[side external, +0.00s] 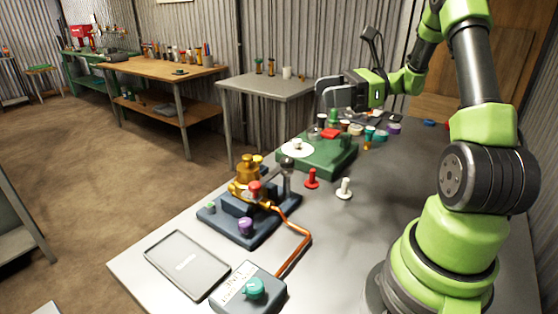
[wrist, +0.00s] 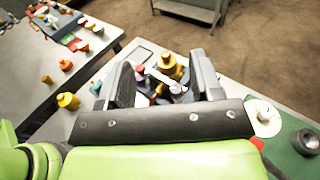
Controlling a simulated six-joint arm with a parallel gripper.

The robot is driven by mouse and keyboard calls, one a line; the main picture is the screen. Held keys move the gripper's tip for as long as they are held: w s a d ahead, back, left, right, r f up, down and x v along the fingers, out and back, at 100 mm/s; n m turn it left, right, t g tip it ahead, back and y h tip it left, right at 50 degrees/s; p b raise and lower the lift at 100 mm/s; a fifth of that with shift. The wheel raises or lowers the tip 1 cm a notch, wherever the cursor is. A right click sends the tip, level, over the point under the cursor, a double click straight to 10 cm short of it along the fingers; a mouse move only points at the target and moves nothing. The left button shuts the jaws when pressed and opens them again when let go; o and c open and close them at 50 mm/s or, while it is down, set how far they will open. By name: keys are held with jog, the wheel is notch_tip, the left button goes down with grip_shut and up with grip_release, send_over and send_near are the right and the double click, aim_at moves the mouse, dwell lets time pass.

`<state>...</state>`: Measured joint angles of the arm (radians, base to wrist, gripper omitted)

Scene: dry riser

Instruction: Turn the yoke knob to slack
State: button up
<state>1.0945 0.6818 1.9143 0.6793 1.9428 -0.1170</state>
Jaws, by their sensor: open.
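In the side external view, a dark blue base (side external: 248,228) carries a brass fitting (side external: 247,178) with a red cap (side external: 255,188), a purple knob (side external: 246,226) and a grey round-topped post (side external: 287,172). A grey box (side external: 238,294) nearer the camera has a teal knob (side external: 254,288) beside a marked label too small to read. I cannot tell which knob is the yoke knob. My gripper (side external: 328,94) is open and empty, raised at the back of the bench. In the wrist view my open gripper (wrist: 163,80) frames the brass fitting (wrist: 168,66) beyond its fingers.
A green base (side external: 322,158) with a white disc (side external: 297,149) stands behind the blue one. Red (side external: 312,178) and white (side external: 345,188) pegs stand beside it. An orange pipe (side external: 300,243) runs toward the box. A flat grey tray (side external: 187,263) lies at the front left.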

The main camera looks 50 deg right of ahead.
notch_tip(320, 180, up, 2)
jog(key=m+t, duration=0.1)
jog(key=t, duration=0.1)
send_near(279, 170)
notch_tip(279, 170, up, 3)
jog(key=x, duration=1)
jog(key=shift+f, duration=0.2)
